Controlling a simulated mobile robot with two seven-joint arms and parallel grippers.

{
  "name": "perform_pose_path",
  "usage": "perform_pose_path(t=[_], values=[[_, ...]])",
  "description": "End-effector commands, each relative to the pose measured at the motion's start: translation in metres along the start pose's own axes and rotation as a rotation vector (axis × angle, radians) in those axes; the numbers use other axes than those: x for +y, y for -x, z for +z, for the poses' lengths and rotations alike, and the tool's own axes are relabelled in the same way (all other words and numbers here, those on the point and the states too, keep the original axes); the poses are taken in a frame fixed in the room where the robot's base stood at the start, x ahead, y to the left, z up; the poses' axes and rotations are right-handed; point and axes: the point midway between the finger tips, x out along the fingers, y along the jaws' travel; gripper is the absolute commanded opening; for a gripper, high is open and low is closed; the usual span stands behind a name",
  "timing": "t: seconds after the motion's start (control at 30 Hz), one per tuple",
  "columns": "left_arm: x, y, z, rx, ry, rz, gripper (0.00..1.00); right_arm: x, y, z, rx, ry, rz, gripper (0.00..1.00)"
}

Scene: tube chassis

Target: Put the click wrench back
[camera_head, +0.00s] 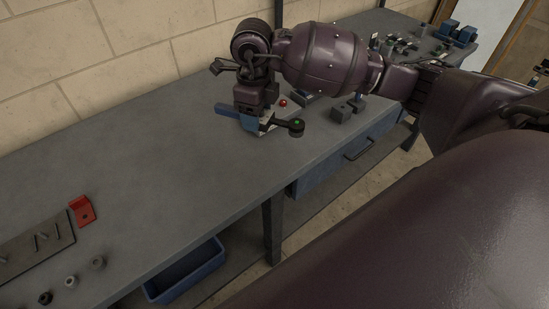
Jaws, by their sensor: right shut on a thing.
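My right gripper (258,116) reaches in from the right and points down over the grey workbench. It is shut on the click wrench, which has a blue handle (229,111) sticking out to the left of the fingers. A dark round head with a green dot shows to the right of the fingers. The middle of the wrench is hidden by the gripper. I cannot tell whether the wrench touches the bench or is just above it. My left gripper is not in view.
Behind my gripper is a red button (283,103). A red bracket (83,211), a dark plate (38,245) and several nuts lie at the lower left. The middle of the workbench (160,165) is clear. A blue bin (188,272) sits below.

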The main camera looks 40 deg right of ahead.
Motion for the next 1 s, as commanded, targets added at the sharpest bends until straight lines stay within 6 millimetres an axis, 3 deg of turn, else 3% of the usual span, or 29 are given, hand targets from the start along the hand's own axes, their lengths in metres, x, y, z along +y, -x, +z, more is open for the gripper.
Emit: perform_pose_path(t=[1.0], values=[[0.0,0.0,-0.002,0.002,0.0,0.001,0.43,-0.046,0.026,-0.02,0.005,-1.863,0.0,0.09]])
